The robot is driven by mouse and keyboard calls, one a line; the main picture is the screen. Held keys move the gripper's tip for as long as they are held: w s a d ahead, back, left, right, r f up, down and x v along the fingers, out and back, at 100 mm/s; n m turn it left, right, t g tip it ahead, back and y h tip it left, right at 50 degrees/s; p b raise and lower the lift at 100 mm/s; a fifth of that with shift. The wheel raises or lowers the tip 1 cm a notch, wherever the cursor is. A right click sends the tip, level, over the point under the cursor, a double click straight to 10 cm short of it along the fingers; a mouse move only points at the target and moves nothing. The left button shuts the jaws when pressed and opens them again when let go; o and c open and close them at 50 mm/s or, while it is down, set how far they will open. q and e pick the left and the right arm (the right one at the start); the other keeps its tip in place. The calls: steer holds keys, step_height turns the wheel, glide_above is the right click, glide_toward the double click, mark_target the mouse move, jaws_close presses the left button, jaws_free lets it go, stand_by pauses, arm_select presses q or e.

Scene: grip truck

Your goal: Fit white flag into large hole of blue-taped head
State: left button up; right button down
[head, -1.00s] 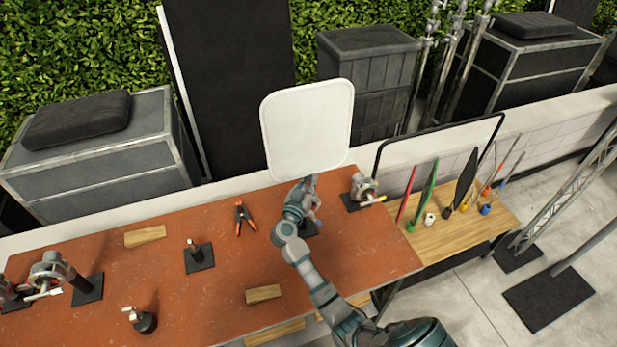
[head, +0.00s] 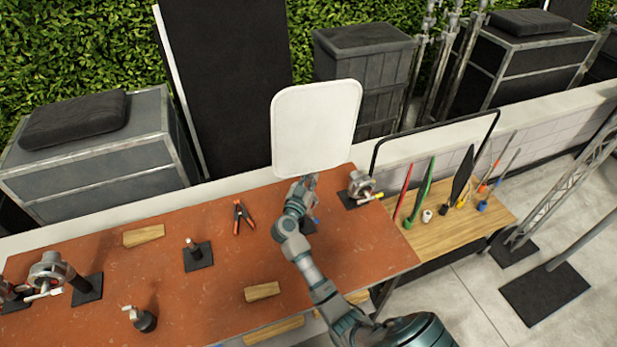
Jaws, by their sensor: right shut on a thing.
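The white flag (head: 316,128) is a rounded white panel standing upright above the far edge of the red-brown table. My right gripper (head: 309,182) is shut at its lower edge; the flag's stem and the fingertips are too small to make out. A small blue part (head: 316,221) shows beside my right wrist on a dark base; my arm covers most of it, so I cannot tell its holes. A metal grip head with a yellow part (head: 361,186) stands to the right of the gripper. My left gripper is not in view.
The red-brown table (head: 215,300) also holds orange-handled pliers (head: 241,217), wooden wedges (head: 144,236), a small stand (head: 197,254) and a larger grip head (head: 62,272) at the left. Colored flags and rods (head: 430,190) stand on the wooden table at the right.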

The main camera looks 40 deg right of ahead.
steer(key=shift+s+d+f, duration=0.1)
steer(key=shift+d+f, duration=0.15)
steer(key=shift+f, duration=0.2)
steer(key=c, duration=1.2)
jaws_free()
steer(key=shift+o, duration=0.6)
steer(key=shift+d, duration=0.15)
steer(key=shift+w+d, duration=0.1)
steer(key=shift+w, duration=0.1)
steer(key=shift+s, duration=0.2)
steer(key=v, duration=1.1)
steer(key=shift+a, duration=0.4)
steer(key=shift+d, duration=0.15)
